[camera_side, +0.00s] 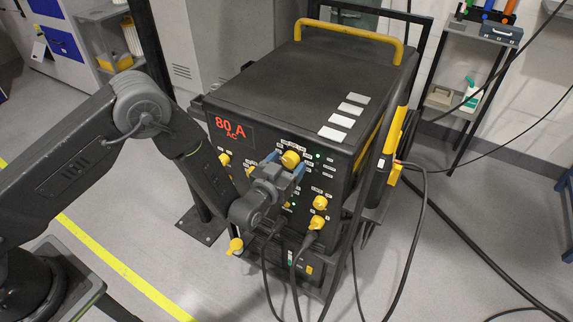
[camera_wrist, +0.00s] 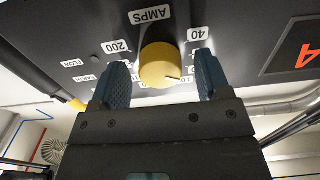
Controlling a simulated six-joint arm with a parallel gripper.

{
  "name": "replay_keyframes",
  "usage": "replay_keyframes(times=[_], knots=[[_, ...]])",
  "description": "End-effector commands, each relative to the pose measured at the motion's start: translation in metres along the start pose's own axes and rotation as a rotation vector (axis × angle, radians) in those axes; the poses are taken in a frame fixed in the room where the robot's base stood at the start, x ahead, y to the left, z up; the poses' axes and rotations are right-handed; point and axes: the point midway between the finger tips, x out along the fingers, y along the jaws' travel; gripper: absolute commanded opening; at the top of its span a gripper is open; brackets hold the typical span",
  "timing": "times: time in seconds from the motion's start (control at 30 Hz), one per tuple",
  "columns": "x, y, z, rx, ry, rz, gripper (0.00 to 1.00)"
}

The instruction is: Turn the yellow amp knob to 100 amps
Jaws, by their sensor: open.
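The yellow amp knob (camera_side: 290,158) is on the front panel of the black welding machine (camera_side: 300,85). The machine's red display (camera_side: 230,127) reads 80 A AC. In the wrist view, the knob (camera_wrist: 158,66) lies between the tips of my gripper's two blue-grey jaws (camera_wrist: 161,76). The jaws are open, with a gap showing on each side of the knob. A dark mark sits on the knob's lower right side. The AMPS, 200 and 40 labels surround it, and the view is upside down. In the side view, my gripper (camera_side: 284,168) is just in front of the knob.
Other yellow knobs, such as one at the right (camera_side: 320,202), are close by on the panel. Dark cables (camera_side: 307,240) hang from its lower part. A yellow handle (camera_side: 350,30) tops the machine. A shelf (camera_side: 465,105) stands behind right. The floor at the right is mostly clear apart from cables.

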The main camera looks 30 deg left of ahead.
Motion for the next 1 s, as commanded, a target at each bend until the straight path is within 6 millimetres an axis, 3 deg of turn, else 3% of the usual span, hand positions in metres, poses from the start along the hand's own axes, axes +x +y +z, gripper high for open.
replay_keyframes(times=[0.13,0.63,1.0], knots=[[-0.0002,0.0001,0.0,0.0,0.0,0.0,0.68],[-0.0005,0.0002,-0.0002,0.0,0.001,0.0,0.21],[-0.0005,-0.0002,-0.0003,0.089,0.001,0.0,0.21]])
